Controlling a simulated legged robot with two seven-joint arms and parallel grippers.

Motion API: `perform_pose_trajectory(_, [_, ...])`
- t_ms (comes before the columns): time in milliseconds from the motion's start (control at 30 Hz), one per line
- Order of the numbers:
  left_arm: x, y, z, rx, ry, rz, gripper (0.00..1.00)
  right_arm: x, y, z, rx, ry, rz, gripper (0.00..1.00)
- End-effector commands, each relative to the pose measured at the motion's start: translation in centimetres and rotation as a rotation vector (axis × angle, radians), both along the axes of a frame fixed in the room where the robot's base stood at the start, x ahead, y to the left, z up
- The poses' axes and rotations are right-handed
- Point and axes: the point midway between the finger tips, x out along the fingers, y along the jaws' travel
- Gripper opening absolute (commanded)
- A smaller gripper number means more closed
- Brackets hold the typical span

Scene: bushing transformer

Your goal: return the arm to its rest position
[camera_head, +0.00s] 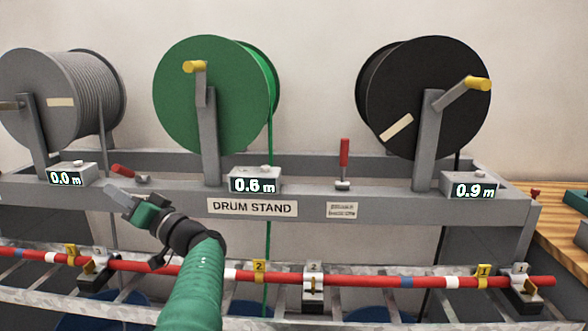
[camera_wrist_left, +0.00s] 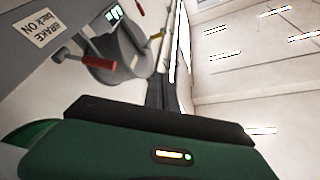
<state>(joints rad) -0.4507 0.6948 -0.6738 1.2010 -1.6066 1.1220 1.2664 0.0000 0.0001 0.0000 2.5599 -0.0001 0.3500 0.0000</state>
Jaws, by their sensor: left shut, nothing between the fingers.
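My left arm, with a green sleeve, comes up from the bottom of the head view. Its left gripper (camera_head: 115,196) is shut and empty, in front of the drum stand's grey beam and just below a red lever (camera_head: 122,170). In the left wrist view the dark fingers (camera_wrist_left: 168,92) point up and away past the green gripper housing. My right gripper is in neither view.
The drum stand (camera_head: 330,204) carries a grey drum (camera_head: 60,85), a green drum (camera_head: 205,110) and a black drum (camera_head: 400,75). A red cable (camera_head: 380,281) runs across in front on a metal ladder tray. A wooden bench (camera_head: 560,225) stands at the right.

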Motion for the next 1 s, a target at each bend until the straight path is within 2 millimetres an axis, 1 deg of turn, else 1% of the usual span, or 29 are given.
perform_pose_trajectory(167, [-0.9, 2.3, -4.6, -0.112, 0.098, 0.024, 0.00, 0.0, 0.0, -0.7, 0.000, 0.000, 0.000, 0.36])
perform_pose_trajectory(267, [-1.7, 3.4, -8.2, -0.198, 0.174, 0.033, 0.00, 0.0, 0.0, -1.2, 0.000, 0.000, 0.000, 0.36])
perform_pose_trajectory(367, [-2.7, 4.5, -12.7, -0.303, 0.264, 0.037, 0.00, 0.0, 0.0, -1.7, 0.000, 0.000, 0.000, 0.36])
perform_pose_trajectory(433, [-3.8, 4.9, -16.4, -0.391, 0.337, 0.036, 0.00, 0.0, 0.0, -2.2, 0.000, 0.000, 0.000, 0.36])
perform_pose_trajectory(467, [-4.4, 4.9, -18.3, -0.436, 0.374, 0.031, 0.00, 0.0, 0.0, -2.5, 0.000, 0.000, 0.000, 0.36])
perform_pose_trajectory(500, [-5.3, 4.8, -21.1, -0.502, 0.425, 0.023, 0.00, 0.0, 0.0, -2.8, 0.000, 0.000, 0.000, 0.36])
perform_pose_trajectory(533, [-6.2, 4.6, -23.3, -0.555, 0.467, 0.014, 0.00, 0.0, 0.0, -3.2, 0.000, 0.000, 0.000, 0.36])
perform_pose_trajectory(567, [-7.1, 4.2, -25.7, -0.614, 0.513, 0.001, 0.00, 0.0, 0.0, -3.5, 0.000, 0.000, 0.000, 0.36])
perform_pose_trajectory(600, [-8.6, 3.4, -28.9, -0.697, 0.572, -0.021, 0.00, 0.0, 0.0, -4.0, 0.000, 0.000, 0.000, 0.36])
perform_pose_trajectory(633, [-9.7, 2.5, -31.3, -0.759, 0.618, -0.043, 0.00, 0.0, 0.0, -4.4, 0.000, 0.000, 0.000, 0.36])
perform_pose_trajectory(667, [-10.9, 1.5, -33.6, -0.821, 0.660, -0.066, 0.00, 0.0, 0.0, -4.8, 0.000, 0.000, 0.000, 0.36])
perform_pose_trajectory(700, [-12.6, -0.1, -36.5, -0.903, 0.711, -0.101, 0.00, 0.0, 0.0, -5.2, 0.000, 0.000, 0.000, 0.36])
perform_pose_trajectory(767, [-15.0, -2.7, -40.0, -1.009, 0.776, -0.159, 0.00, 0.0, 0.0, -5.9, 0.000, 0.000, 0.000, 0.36])
perform_pose_trajectory(800, [-16.4, -4.4, -41.8, -1.070, 0.810, -0.196, 0.00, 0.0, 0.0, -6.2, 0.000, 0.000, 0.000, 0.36])
perform_pose_trajectory(900, [-19.7, -8.0, -45.3, -1.191, 0.869, -0.277, 0.00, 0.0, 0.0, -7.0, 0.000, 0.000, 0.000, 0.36])
perform_pose_trajectory(1000, [-22.6, -11.1, -47.8, -1.281, 0.903, -0.347, 0.00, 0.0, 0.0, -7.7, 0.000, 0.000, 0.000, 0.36])
